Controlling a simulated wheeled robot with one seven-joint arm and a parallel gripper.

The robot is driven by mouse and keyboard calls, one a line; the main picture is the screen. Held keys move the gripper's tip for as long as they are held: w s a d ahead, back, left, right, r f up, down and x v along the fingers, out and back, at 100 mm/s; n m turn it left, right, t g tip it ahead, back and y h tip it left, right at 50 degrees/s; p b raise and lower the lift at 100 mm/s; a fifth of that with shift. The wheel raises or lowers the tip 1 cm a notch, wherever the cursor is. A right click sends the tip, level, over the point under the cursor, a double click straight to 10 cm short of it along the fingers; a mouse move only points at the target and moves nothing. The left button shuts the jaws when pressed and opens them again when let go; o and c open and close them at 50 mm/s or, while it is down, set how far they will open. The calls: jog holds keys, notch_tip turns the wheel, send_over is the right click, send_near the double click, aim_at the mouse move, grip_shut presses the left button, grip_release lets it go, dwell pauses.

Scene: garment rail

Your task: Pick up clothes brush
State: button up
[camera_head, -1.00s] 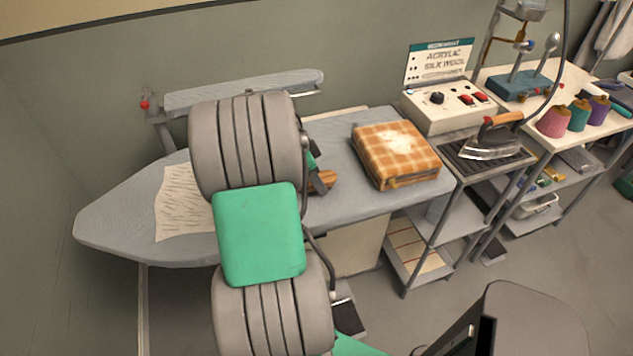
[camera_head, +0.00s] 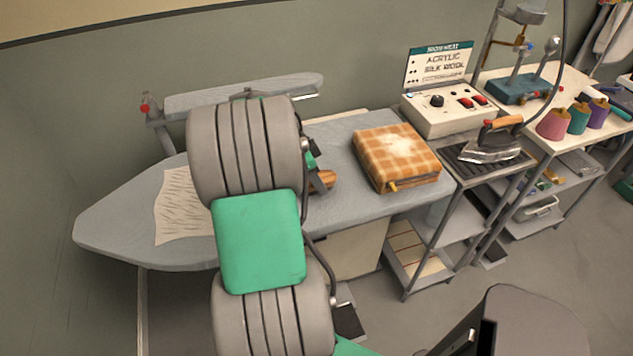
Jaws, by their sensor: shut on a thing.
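The clothes brush (camera_head: 328,179) shows only as a small brown wooden end on the ironing board, just right of my arm. The rest of it is hidden behind my arm and gripper. My gripper (camera_head: 319,182) is mostly hidden by my own arm links; a dark finger part shows against the brush's wood. It is shut on the brush. I cannot tell whether the brush is touching the board or just above it.
The grey ironing board (camera_head: 120,222) carries a patterned cloth (camera_head: 178,207) at left and a folded orange checked cloth (camera_head: 396,157) right of the brush. An iron (camera_head: 492,148) rests on a rack farther right, beside a control box (camera_head: 449,110). Thread cones (camera_head: 555,124) stand beyond.

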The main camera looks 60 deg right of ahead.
jog(key=s+a+r+b, duration=0.2)
jog(key=s+a+r, duration=0.6)
jog(key=s+r, duration=0.3)
jog(key=shift+s+a+r, duration=0.15)
jog(key=shift+a+r, duration=0.1)
jog(key=shift+r, duration=0.2)
